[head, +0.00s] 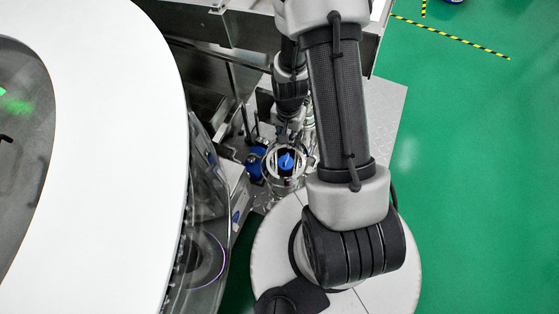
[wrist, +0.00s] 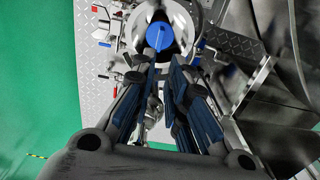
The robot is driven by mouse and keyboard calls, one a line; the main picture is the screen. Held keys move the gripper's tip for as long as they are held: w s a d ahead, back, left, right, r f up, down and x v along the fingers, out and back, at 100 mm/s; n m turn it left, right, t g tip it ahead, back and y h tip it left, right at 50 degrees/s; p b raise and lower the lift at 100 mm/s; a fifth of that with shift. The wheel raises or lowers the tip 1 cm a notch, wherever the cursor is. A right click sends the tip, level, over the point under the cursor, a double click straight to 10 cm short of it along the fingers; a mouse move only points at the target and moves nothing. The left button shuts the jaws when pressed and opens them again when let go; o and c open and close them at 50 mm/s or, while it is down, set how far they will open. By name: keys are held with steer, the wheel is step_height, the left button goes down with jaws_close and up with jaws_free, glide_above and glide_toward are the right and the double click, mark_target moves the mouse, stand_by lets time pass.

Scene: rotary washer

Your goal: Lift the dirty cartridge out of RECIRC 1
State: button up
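A round blue cap (wrist: 160,37), which looks like the top of the dirty cartridge, sits inside an open round metal housing (wrist: 188,14). In the head view the blue cap (head: 286,161) shows within the bright housing rim (head: 271,171). My gripper (wrist: 164,70) is open, with a gap between its two dark fingers and nothing held there. Its fingertips point toward the cap and appear just short of it in the wrist view. In the head view my gripper (head: 289,134) is at the housing's upper edge, partly lost among metal parts. No RECIRC 1 label is readable, and the cartridge body is hidden.
A blue fitting (head: 254,164) stands left of the housing. Small valves with red and blue handles (wrist: 133,76) and metal pipework crowd around it. The large white machine (head: 115,120) fills the left of the head view. Green floor (head: 470,170) at right is clear.

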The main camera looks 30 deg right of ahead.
mark_target(286, 157)
step_height(286, 157, down, 11)
steer(key=b, duration=0.3)
steer(key=shift+f, duration=0.2)
steer(key=shift+w+d+f+b, duration=0.1)
steer(key=shift+f+b, duration=0.35)
steer(key=shift+f, duration=1)
steer(key=shift+w+f+b, duration=0.1)
steer(key=shift+f+b, duration=0.35)
steer(key=shift+f, duration=1)
steer(key=shift+s, duration=0.1)
jaws_close()
steer(key=shift+r, duration=0.15)
